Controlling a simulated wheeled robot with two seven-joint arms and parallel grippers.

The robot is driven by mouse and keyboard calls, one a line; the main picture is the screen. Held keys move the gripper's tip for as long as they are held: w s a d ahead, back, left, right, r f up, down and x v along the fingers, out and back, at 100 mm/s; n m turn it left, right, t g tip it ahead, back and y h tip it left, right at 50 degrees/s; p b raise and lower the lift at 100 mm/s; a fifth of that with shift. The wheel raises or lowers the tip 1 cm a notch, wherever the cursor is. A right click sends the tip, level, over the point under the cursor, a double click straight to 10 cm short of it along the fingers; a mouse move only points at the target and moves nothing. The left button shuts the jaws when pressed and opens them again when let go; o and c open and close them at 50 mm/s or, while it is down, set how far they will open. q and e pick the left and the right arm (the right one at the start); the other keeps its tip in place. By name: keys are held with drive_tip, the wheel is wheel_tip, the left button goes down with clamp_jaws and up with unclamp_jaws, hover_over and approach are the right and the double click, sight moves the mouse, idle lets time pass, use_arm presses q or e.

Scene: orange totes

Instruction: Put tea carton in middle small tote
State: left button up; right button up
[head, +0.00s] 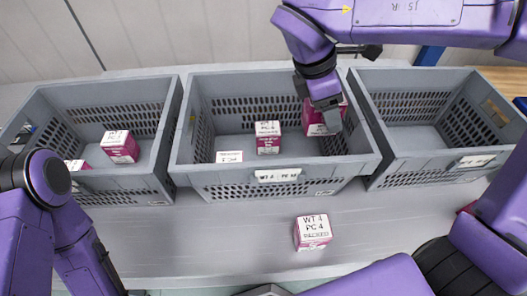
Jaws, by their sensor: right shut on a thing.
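The middle small tote (277,176) is grey with slotted walls and a white label on its front. My right gripper (325,108) reaches into its right rear part from above. It is shut on a tea carton (318,128), magenta with a pale top, held inside the tote walls; whether the carton touches the floor or back wall cannot be told. Two other cartons are in this tote: one in the middle (268,138) and one at the front left (229,157), mostly hidden by the front wall. My left arm is at the left edge; its gripper is out of view.
A left grey tote (150,181) holds two cartons (120,147). A right grey tote (408,176) looks empty. Another carton (313,232) stands on the grey table (230,235) before the middle tote. A pinkish thing shows partly at right behind my arm.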

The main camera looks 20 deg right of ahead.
wheel_tip(320, 180, down, 19)
drive_tip(key=shift+w+f+b, duration=0.1)
drive_tip(key=shift+w+b, duration=0.05)
drive_tip(key=shift+b, duration=0.9)
drive_tip(key=shift+f, duration=0.25)
drive_tip(key=o, duration=1.2)
drive_tip(key=shift+r, duration=0.35)
drive_tip(key=b+v, duration=0.1)
drive_tip(key=v, duration=1)
drive_tip(key=shift+a+r+b, duration=0.25)
drive_tip(key=shift+r+b, duration=0.05)
